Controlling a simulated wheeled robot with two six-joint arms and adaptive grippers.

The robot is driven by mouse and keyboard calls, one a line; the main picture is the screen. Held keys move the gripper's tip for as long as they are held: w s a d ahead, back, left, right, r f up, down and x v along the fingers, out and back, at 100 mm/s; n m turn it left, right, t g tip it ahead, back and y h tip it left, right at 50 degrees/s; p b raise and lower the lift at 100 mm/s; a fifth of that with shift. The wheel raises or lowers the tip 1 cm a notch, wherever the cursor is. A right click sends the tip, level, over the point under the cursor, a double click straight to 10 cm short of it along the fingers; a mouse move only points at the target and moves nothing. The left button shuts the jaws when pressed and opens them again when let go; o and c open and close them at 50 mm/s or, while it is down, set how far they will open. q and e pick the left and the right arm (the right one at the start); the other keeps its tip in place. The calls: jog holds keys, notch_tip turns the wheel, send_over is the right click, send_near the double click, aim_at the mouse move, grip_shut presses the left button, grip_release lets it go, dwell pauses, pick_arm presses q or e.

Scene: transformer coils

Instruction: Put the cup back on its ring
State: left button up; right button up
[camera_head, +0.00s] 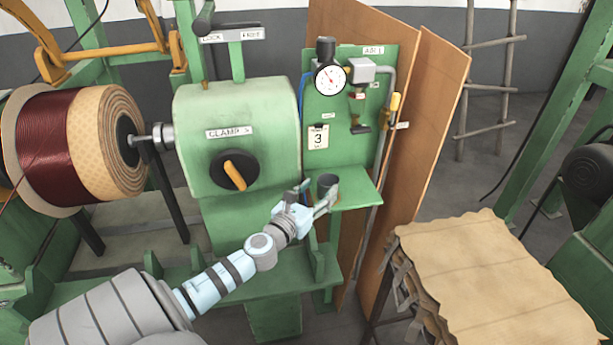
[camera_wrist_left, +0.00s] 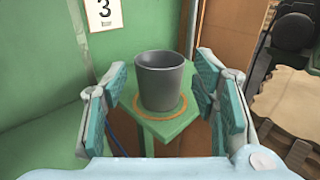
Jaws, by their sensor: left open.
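The dark grey cup (camera_head: 327,184) stands upright on the small green shelf (camera_head: 358,190) of the panel. In the left wrist view the cup (camera_wrist_left: 159,78) stands within the orange ring (camera_wrist_left: 163,117) marked on the shelf (camera_wrist_left: 172,131). The ring shows around the front and sides of its base; the back is hidden. My left gripper (camera_head: 315,198) is at the shelf's left front. In the left wrist view its open fingers (camera_wrist_left: 161,80) are on either side of the cup, with gaps to it. My right gripper is not in view.
A green panel above the shelf carries a gauge (camera_head: 329,77), a tag with a 3 (camera_head: 318,137) and a small valve. The green clamp housing (camera_head: 237,130) stands left of it. Brown boards (camera_head: 432,120) lean behind. A paper-covered stack (camera_head: 490,275) is at the lower right.

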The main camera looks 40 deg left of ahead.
pick_arm(q)
jog(key=s+d, duration=0.1)
jog(key=s, duration=0.5)
jog(key=shift+s+b, duration=0.2)
jog(key=shift+b, duration=0.25)
